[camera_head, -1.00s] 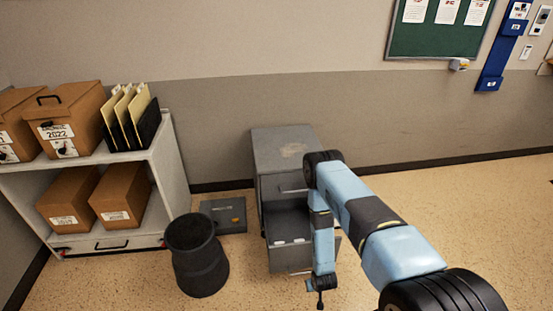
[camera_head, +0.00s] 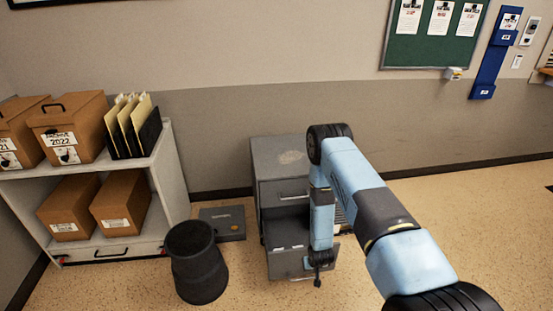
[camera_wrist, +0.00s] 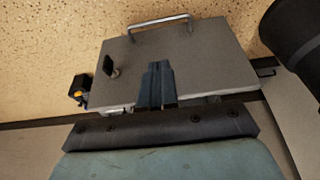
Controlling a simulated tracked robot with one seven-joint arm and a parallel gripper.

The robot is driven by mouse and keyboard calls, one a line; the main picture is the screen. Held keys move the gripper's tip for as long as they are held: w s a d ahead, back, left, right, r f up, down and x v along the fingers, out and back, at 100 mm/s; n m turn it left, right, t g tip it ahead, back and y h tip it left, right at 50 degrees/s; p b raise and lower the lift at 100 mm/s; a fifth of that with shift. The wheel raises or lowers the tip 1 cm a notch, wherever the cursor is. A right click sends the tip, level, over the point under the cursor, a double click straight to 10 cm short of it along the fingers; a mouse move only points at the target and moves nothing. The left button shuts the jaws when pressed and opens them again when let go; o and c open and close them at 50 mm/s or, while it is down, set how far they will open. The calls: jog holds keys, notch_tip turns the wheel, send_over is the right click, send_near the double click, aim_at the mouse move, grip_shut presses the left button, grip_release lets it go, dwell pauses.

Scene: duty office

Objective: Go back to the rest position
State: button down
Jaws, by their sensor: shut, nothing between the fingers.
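My gripper (camera_head: 317,272) hangs from my blue arm in the head view, in front of the right part of the grey filing cabinet (camera_head: 283,160). In the wrist view my gripper (camera_wrist: 158,68) has its fingers together, with nothing between them. The cabinet's lower drawer (camera_head: 284,264) stands pulled out. In the wrist view a flat grey panel (camera_wrist: 205,60) with a metal bar handle (camera_wrist: 160,22) lies beyond the fingers; a small dark lever-like part (camera_wrist: 110,66) is on its left. I cannot tell whether the fingers touch the panel.
A black waste bin (camera_head: 196,262) stands left of the cabinet, with a flat grey box (camera_head: 222,223) on the floor behind it. A white shelf (camera_head: 165,178) with cartons is at the left. The floor (camera_head: 480,220) at the right is clear.

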jog(key=w+d+r, duration=0.1)
jog(key=w+r, duration=0.2)
jog(key=r, duration=1)
jog(key=w+r, duration=0.4)
jog(key=r, duration=0.8)
jog(key=w+d+r, duration=0.1)
jog(key=w+r, duration=0.2)
jog(key=r, duration=1)
jog(key=s+d+r+m, duration=0.1)
jog(key=s+r, duration=0.2)
jog(key=r, duration=1)
jog(key=s+d+r+t, duration=0.1)
jog(key=s+d+r, duration=0.1)
jog(key=s+r, duration=0.65)
jog(key=s+d+r, duration=0.1)
jog(key=s+r, duration=0.5)
jog(key=r, duration=0.5)
jog(key=s+d+r, duration=0.1)
jog(key=s+r, duration=0.2)
jog(key=s, duration=0.7)
jog(key=s+d+r, duration=0.1)
jog(key=s+r, duration=0.3)
jog(key=s, duration=0.6)
jog(key=shift+s+r+m+h, duration=0.3)
jog(key=shift+s+m, duration=0.1)
jog(key=shift+d, duration=0.1)
